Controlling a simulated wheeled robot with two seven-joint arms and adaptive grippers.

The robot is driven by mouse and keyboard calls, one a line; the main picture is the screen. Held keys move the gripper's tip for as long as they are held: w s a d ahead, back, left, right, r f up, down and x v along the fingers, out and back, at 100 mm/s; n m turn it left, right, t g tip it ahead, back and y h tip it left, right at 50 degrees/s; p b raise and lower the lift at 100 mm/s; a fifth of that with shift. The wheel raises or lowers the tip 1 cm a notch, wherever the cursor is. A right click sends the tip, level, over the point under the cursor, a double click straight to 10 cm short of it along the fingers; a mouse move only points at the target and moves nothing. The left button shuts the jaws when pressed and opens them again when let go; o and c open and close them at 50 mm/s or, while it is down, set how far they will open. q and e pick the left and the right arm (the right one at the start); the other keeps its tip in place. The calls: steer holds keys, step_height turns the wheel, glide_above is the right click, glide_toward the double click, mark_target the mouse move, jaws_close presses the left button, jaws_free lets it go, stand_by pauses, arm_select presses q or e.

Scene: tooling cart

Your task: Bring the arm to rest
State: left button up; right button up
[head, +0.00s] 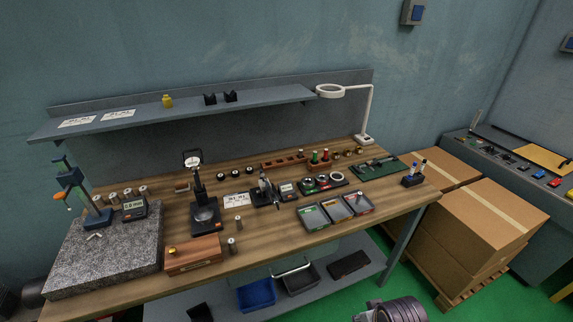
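Neither of my grippers shows in the head view. A dark grey cylindrical part (398,310) at the bottom edge, right of the middle, looks like a link of my arm; its gripper is outside the picture. The wooden workbench (290,240) stands in front of me, and no gripper is seen over it or touching anything on it.
A granite plate (110,255) with a blue stand (95,215) fills the bench's left end. A dial gauge stand (203,205), wooden box (193,253) and sorting trays (335,210) crowd the top. Cardboard boxes (490,225) stand right. Green floor (400,275) shows between.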

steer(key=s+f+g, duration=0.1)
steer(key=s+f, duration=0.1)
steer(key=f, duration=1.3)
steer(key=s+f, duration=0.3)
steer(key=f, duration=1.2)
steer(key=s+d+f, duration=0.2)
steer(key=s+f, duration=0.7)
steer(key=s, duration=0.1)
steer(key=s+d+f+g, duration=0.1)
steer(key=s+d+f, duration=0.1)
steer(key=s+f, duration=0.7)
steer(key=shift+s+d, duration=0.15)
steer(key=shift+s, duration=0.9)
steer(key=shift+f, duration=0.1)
